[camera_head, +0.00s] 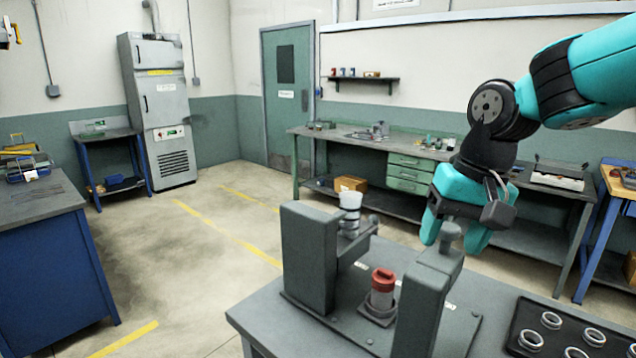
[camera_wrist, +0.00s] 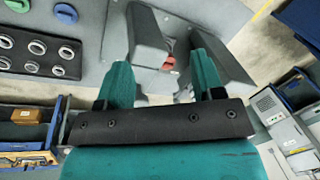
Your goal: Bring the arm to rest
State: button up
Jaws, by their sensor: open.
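My arm reaches in from the upper right of the head view. A white cup-like part (camera_head: 350,203) sits higher at the left post.
A black tray (camera_head: 565,335) with several metal rings lies right of the grinder on the grey table. A long workbench (camera_head: 400,150) runs along the back wall. A blue bench (camera_head: 45,240) stands at left. Open floor (camera_head: 180,260) lies between.

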jog(key=s+a+f+n+y, duration=0.15)
jog(key=s+n, duration=0.25)
jog(key=s, duration=0.6)
jog(key=s+a+f+n+y, duration=0.1)
jog(key=s+a+f+n, duration=0.2)
jog(key=s, duration=0.7)
notch_tip(320, 180, down, 9)
jog(key=n+b, duration=0.1)
jog(key=b, duration=0.9)
jog(key=shift+w+d+g, duration=0.15)
jog(key=shift+w+g, duration=0.05)
jog(key=shift+g, duration=0.1)
jog(key=shift+h, duration=0.25)
jog(key=shift+d, duration=0.1)
